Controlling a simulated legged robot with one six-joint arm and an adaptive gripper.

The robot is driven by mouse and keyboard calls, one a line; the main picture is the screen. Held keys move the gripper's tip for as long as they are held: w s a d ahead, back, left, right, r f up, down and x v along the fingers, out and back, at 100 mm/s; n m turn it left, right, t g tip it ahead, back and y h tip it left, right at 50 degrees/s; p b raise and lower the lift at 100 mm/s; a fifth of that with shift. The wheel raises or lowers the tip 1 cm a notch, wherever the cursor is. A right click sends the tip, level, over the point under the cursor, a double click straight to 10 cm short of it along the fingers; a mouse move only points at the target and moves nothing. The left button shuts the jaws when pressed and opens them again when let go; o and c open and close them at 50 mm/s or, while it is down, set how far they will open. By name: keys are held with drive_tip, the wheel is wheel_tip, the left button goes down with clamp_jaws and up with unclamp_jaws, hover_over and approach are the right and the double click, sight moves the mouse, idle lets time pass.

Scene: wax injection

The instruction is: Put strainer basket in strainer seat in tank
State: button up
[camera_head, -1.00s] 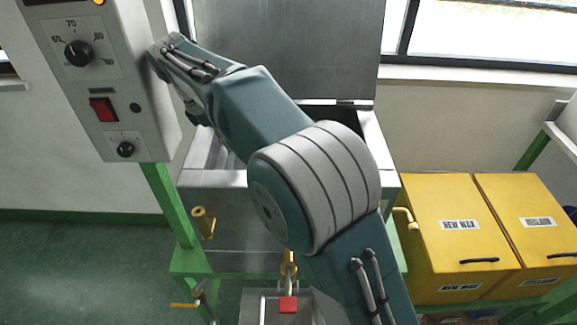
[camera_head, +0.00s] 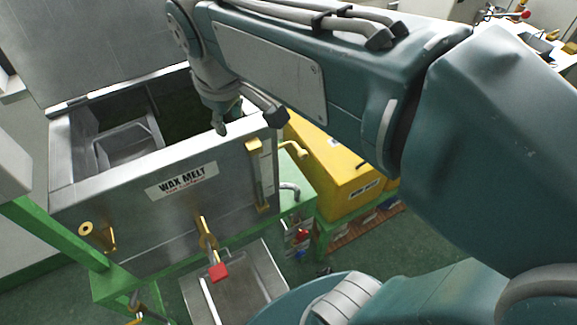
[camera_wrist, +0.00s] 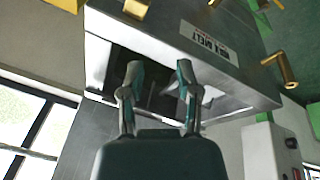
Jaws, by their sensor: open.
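The steel tank (camera_head: 205,172), labelled WAX MELT, stands open on the left in the head view. Inside its left part is a grey metal box-like form (camera_head: 128,145); I cannot tell whether it is the strainer basket, the strainer seat or both. The tank's right part inside is dark. My gripper (camera_head: 222,122) hangs by the tank's front rim, toward its right end, pointing down. In the wrist view my gripper (camera_wrist: 158,78) is open, with nothing between its fingers, and the tank opening lies beyond them.
The raised lid (camera_head: 90,45) stands behind the tank. Brass valves (camera_head: 208,238) and a level gauge (camera_head: 257,175) stick out of its front. A metal tray (camera_head: 240,288) is below. Yellow bins (camera_head: 345,180) stand to the right. A control box (camera_wrist: 270,150) shows in the wrist view.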

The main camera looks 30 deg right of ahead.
drive_tip(key=s+d+f+m+t, duration=0.2)
drive_tip(key=s+d+f+m, duration=0.4)
drive_tip(key=s, duration=0.4)
drive_tip(key=shift+m, duration=0.3)
drive_tip(key=shift+s+r, duration=0.1)
drive_tip(key=shift+s, duration=0.05)
